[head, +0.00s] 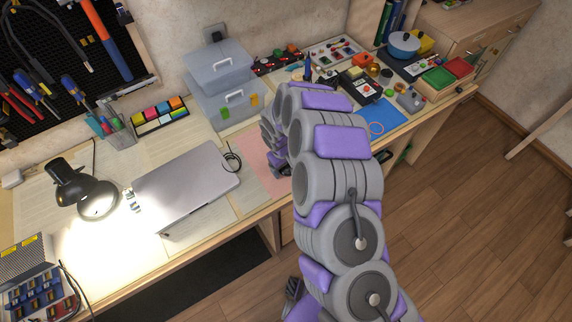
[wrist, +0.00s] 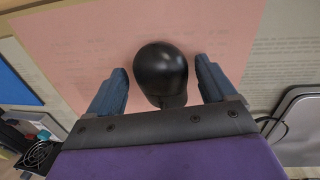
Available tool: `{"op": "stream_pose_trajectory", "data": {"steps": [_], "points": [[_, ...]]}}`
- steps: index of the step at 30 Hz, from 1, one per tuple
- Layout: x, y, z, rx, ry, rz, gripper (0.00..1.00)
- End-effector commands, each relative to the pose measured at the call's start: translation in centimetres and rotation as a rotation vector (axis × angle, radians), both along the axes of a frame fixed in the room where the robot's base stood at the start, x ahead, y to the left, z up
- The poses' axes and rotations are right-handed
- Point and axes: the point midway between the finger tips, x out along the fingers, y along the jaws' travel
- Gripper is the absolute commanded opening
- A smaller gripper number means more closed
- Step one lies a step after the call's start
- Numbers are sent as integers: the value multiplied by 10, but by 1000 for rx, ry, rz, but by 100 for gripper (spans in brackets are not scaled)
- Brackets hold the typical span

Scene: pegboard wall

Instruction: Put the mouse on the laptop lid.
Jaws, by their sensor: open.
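A black, rounded mouse (wrist: 162,72) lies on a pink sheet (wrist: 85,45) in the wrist view. My gripper (wrist: 161,66) is open, with one blue finger on each side of the mouse. Small gaps show between the fingers and the mouse, so it is not gripped. In the head view my arm hides the mouse. The laptop (head: 187,187) is silver and closed, lying flat on the desk left of the pink sheet (head: 262,160). Its lid looks bare. A grey corner, likely the laptop's (wrist: 302,120), shows at the right of the wrist view.
A lit desk lamp (head: 72,185) stands left of the laptop. Clear storage boxes (head: 222,85) and a pen cup (head: 117,131) stand behind it. A black cable loop (head: 233,161) is at the laptop's right corner. A blue sheet (head: 386,118) and small items lie farther right.

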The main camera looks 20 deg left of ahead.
Motion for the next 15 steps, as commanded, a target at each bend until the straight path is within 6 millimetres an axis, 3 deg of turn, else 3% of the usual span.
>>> {"op": "stream_pose_trajectory", "data": {"steps": [5,15], "points": [[-1,1,2,1,2,0,90],[-6,5,69,3,-2,-2,90]]}}
